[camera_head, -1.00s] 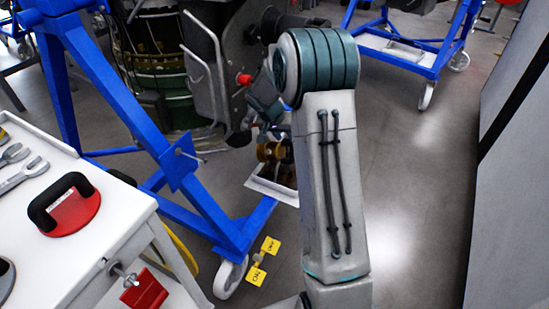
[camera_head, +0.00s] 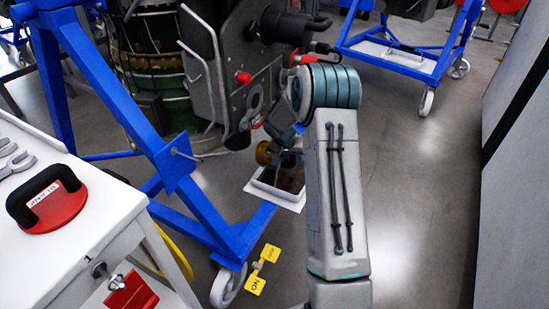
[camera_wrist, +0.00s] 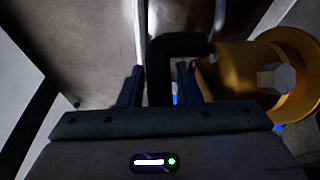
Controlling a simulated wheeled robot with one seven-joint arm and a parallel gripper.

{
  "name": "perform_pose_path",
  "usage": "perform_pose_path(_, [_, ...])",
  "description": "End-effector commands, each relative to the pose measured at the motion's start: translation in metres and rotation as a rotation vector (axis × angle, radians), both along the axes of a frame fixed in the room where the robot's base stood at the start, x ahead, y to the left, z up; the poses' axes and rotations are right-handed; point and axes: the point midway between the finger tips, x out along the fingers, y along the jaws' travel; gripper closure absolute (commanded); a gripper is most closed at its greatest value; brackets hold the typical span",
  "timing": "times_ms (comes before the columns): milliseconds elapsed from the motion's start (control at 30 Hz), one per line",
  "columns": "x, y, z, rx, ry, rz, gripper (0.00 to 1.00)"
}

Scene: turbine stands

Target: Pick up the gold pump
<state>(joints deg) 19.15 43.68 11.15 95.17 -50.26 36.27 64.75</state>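The gold pump (camera_head: 265,153) shows in the head view just left of my forearm, above a white tray, partly hidden by my arm. In the wrist view the gold pump (camera_wrist: 238,75) is large at the right, with a round flange and a pale hexagonal centre. My gripper (camera_wrist: 160,82) has its two dark fingers apart. A black angled part (camera_wrist: 160,60) lies between or just beyond them, with narrow gaps at the sides; I cannot tell whether it belongs to the pump. The right finger is close beside the gold body.
A blue stand (camera_head: 205,205) holding a grey and black engine (camera_head: 245,75) is at the left and close to my arm. A white tray (camera_head: 287,203) lies under the pump. A white cart (camera_head: 75,245) stands front left. Floor to the right is open up to a grey wall.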

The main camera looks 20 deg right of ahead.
Motion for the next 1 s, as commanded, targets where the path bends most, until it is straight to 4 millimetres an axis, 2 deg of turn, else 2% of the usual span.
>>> perform_pose_path(233, [0.001,-0.001,-0.003,0.0,-0.001,0.001,0.7])
perform_pose_path(333, [0.001,-0.001,-0.003,0.0,-0.001,0.001,0.97])
perform_pose_path(367, [0.001,-0.001,-0.003,0.0,-0.001,0.001,1.0])
perform_pose_path(767, [0.0,-0.001,0.002,-0.001,-0.006,0.001,1.0])
perform_pose_path(1000, [-0.015,0.001,0.018,-0.001,-0.004,-0.001,1.0])
